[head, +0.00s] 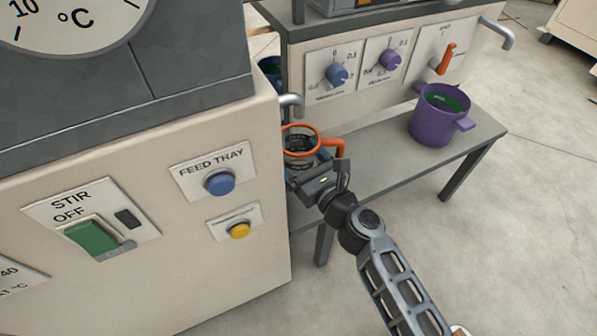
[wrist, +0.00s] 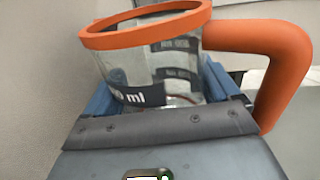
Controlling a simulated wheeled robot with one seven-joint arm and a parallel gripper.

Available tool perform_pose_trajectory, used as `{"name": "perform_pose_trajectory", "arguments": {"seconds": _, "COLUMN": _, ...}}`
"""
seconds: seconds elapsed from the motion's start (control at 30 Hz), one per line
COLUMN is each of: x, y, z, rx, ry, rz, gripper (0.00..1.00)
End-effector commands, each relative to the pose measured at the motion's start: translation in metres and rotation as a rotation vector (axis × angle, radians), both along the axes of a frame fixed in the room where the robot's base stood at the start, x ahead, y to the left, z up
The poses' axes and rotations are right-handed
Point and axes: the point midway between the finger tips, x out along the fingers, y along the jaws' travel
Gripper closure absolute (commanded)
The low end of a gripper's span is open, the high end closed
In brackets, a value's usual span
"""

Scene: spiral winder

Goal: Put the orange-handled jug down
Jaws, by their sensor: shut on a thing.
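The orange-handled jug (head: 300,142) is clear with an orange rim and dark markings. In the head view it is just right of the cream machine's corner, over the left end of the grey bench (head: 378,168). My gripper (head: 308,180) is shut on the jug. In the wrist view the jug (wrist: 160,70) stands nearly upright between the blue fingers of my gripper (wrist: 150,95), with its orange handle (wrist: 285,60) to the right. The jug's base is hidden, so I cannot tell whether it touches the bench.
A purple pot (head: 438,118) with green contents stands on the bench's right part. A blue container (head: 270,68) is partly hidden behind the machine's corner. Spouts (head: 292,101) and (head: 497,33) stick out nearby. The bench between jug and purple pot is clear. The feed tray button (head: 219,182) is on the near machine.

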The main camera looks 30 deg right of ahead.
Motion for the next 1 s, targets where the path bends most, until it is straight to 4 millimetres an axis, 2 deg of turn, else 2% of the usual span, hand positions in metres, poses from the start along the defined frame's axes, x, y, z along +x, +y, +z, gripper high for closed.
{"name": "perform_pose_trajectory", "arguments": {"seconds": 0.3, "x": 0.0, "y": -0.001, "z": -0.038, "rx": 0.0, "ry": 0.001, "rz": -0.001, "gripper": 0.44}}
{"name": "perform_pose_trajectory", "arguments": {"seconds": 0.77, "x": 0.0, "y": 0.0, "z": -0.043, "rx": -0.001, "ry": 0.0, "rz": 0.0, "gripper": 0.44}}
{"name": "perform_pose_trajectory", "arguments": {"seconds": 0.8, "x": 0.0, "y": 0.0, "z": -0.041, "rx": 0.0, "ry": 0.0, "rz": 0.0, "gripper": 0.07}}
{"name": "perform_pose_trajectory", "arguments": {"seconds": 0.87, "x": 0.0, "y": 0.0, "z": -0.041, "rx": 0.0, "ry": 0.0, "rz": 0.0, "gripper": 0.01}}
{"name": "perform_pose_trajectory", "arguments": {"seconds": 1.0, "x": 0.0, "y": 0.0, "z": -0.041, "rx": 0.0, "ry": 0.0, "rz": 0.0, "gripper": 0.0}}
